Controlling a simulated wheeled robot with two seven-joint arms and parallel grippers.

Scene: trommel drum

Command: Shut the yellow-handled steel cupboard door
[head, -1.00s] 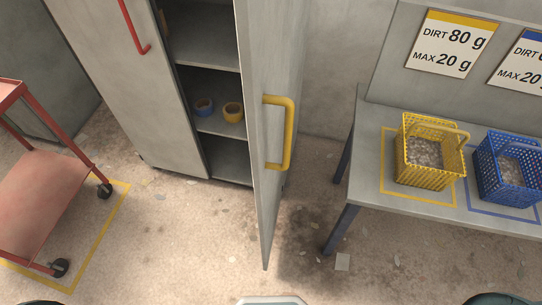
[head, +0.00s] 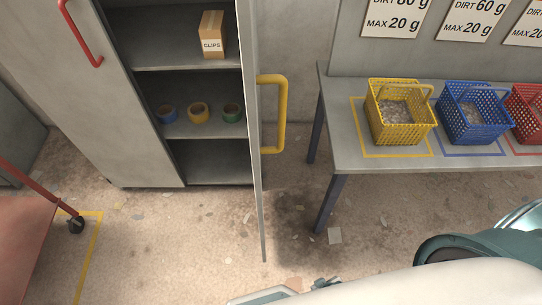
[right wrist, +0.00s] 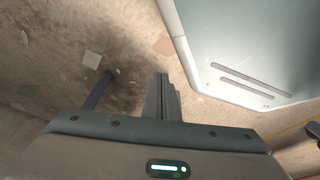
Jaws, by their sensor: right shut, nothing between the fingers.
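The steel cupboard door (head: 250,150) with the yellow handle (head: 283,115) stands open, almost edge-on in the head view. Its handle is on the right-hand face. The cupboard's inside shows to the left of it, with shelves (head: 205,132). My right arm comes in across the bottom right of the head view. My right gripper (head: 325,283) is low at the bottom, below and right of the door's lower corner, apart from door and handle. In the right wrist view its fingers (right wrist: 160,98) are together and empty over the floor. My left gripper is not in view.
The other cupboard door (head: 140,110), with a red handle (head: 80,35), is shut. A cardboard box (head: 212,35) and rolls of tape stand inside. A table (head: 345,165) with yellow, blue and red baskets is at right. A red cart (head: 25,240) is at left.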

